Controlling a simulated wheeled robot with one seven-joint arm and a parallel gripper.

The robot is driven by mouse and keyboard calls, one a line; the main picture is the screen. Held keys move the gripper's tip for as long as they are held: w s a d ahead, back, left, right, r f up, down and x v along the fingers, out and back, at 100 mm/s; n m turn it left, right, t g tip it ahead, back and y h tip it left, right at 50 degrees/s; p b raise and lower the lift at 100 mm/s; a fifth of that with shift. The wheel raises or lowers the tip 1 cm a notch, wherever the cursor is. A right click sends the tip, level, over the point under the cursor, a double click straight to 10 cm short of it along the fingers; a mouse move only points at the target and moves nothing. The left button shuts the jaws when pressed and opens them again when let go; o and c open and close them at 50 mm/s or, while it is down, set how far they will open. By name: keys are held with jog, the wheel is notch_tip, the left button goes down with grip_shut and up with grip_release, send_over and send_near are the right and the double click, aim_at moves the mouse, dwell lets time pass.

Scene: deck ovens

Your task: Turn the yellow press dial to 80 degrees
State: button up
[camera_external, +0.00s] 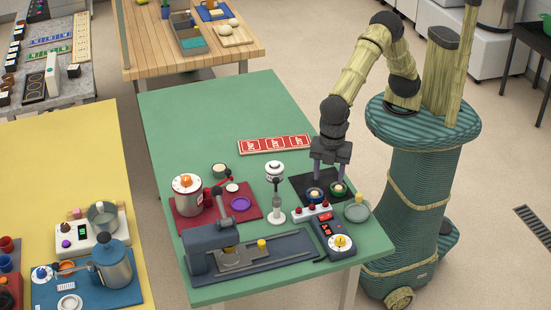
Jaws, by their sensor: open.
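The yellow press dial (340,241) sits on a round white face on a dark blue control box (328,229) with a small red display, at the near right of the green table. Its pointer angle is too small to read. A blue-grey press (211,247) with a long dark base stands to the left of the box, and a small yellow knob (262,245) is on that base. My gripper (329,176) points down with its fingers apart and empty, over the black mat, behind the control box and apart from the dial.
A white strip with red buttons (312,213) and a glass dish (357,210) lie near the dial. A white stand (277,207) is left.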

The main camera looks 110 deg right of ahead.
aim_at(341, 238)
jog(key=s+a+n, duration=0.2)
jog(key=a, duration=0.6)
jog(key=shift+f, duration=0.45)
notch_tip(341, 238, down, 17)
jog(key=p, duration=0.2)
jog(key=shift+f+p, duration=0.2)
jog(key=shift+p, duration=0.1)
jog(key=c, duration=1)
